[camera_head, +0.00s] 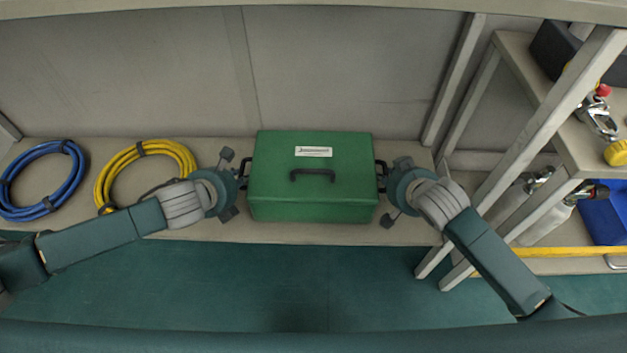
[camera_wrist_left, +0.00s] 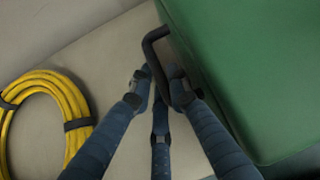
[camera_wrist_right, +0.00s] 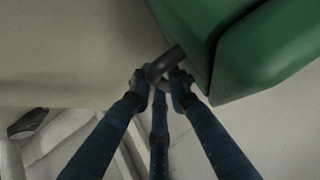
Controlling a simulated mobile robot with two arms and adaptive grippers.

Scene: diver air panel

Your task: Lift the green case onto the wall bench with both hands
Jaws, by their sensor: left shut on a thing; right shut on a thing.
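The green case (camera_head: 275,200) has a black top handle, a white label and a black handle on each side. In the head view it is at the wall bench (camera_head: 335,232), between my two grippers, and looks level. My left gripper (camera_head: 241,177) is shut on the left side handle, which shows as a dark bar in the left wrist view (camera_wrist_left: 149,44). My right gripper (camera_head: 385,178) is shut on the right side handle, seen in the right wrist view (camera_wrist_right: 166,63). Whether the case's underside touches the bench is hidden.
A yellow hose coil (camera_head: 186,153) and a blue hose coil (camera_head: 75,170) lie on the bench to the left. A metal rack (camera_head: 560,115) with cylinders and fittings stands to the right, its posts close to my right arm. The wall is behind the case.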

